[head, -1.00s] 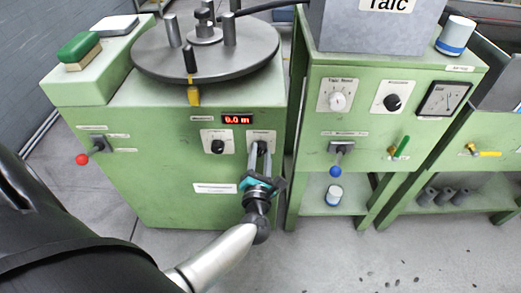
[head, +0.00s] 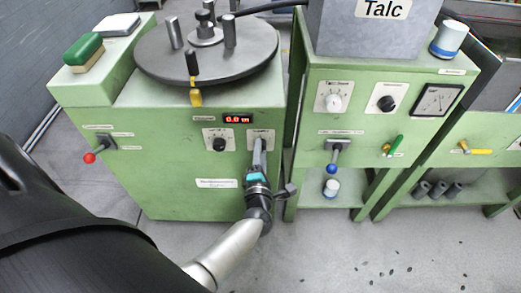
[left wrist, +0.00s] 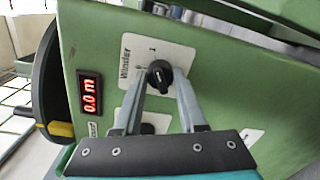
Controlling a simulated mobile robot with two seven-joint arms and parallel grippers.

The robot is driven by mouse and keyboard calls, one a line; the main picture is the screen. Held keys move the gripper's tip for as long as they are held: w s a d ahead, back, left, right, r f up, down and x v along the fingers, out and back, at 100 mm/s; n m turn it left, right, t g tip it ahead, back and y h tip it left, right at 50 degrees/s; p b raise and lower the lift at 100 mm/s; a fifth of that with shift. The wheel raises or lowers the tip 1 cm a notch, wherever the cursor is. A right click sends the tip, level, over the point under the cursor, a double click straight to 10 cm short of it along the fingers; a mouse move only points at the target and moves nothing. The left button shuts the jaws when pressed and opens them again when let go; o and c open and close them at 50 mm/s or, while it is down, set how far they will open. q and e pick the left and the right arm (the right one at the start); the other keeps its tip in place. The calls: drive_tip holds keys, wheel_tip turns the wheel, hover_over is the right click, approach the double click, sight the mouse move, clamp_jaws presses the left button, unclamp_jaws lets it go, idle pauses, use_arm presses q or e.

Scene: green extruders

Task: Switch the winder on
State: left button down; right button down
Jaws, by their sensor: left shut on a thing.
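The winder is a green cabinet with a dark round turntable (head: 207,50) on top. Its black rotary switch (left wrist: 159,75) sits on a white plate labelled "Winder" (left wrist: 150,50) in the left wrist view. My left gripper (left wrist: 160,82) has one grey finger on each side of the knob and is shut on it. In the head view the gripper (head: 261,143) hides most of this switch. A red display (head: 238,119) beside it reads 0.0 m. I cannot tell which mark the knob points to. My right gripper is not in view.
A second black knob (head: 218,145) is left of the switch. A lever with a red ball (head: 89,158) sticks out at the cabinet's left. A green talc station (head: 375,150) with knobs, a gauge and a blue-balled lever (head: 331,169) stands to the right.

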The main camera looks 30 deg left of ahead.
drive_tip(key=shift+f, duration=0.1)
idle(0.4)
use_arm(q)
drive_tip(key=shift+c, duration=2.3)
unclamp_jaws()
drive_tip(key=p+v, duration=0.3)
drive_tip(key=v, duration=1.2)
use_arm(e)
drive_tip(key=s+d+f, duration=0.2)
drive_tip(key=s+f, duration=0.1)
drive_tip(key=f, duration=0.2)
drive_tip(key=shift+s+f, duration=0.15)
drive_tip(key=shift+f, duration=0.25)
use_arm(q)
drive_tip(key=shift+s+d, duration=0.1)
